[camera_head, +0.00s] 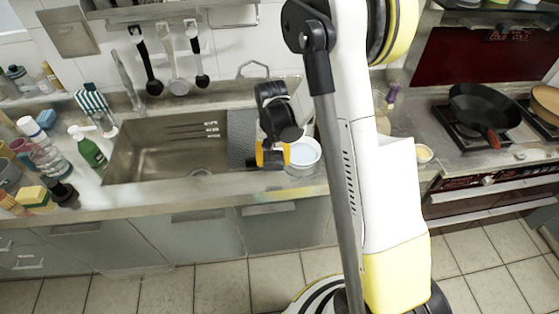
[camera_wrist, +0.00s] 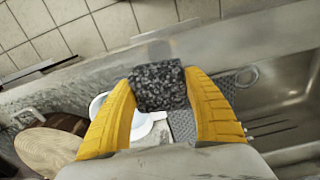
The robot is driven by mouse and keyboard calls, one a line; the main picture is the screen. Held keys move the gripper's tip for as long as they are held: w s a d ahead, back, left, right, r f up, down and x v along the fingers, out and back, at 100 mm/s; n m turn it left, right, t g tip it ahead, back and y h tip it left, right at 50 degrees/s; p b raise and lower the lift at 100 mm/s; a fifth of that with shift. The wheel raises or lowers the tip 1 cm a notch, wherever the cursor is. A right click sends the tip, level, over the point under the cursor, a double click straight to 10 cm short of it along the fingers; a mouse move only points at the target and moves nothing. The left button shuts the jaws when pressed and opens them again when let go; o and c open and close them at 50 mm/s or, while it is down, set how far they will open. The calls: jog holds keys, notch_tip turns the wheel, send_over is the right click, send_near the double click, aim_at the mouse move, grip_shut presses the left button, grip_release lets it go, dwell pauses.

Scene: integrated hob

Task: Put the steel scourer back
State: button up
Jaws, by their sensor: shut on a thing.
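The steel scourer (camera_wrist: 159,86) is a dark grey, rough block. In the wrist view it sits between the two yellow fingers of my gripper (camera_wrist: 160,88), which touch it from both sides. In the head view my gripper (camera_head: 272,156) is over the counter's front part, between the sink (camera_head: 150,150) and a white bowl (camera_head: 305,152).
Bottles, a yellow sponge (camera_head: 32,196) and a green spray bottle (camera_head: 88,150) crowd the counter left of the sink. Several utensils hang on the back wall. A black pan (camera_head: 484,108) stands on the hob at right. The sink basin looks empty.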

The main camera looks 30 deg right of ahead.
jog(key=b, duration=0.2)
send_over(255, 183)
notch_tip(255, 183, down, 4)
jog(key=shift+d+f, duration=0.1)
notch_tip(255, 183, down, 2)
jog(key=shift+w+f+b, duration=0.1)
jog(key=shift+f+b, duration=0.15)
jog(key=shift+b, duration=0.4)
jog(key=shift+f, duration=0.45)
jog(key=shift+f+b, duration=0.3)
jog(key=shift+b, duration=0.2)
jog(key=o, duration=1.1)
jog(key=shift+r, duration=0.1)
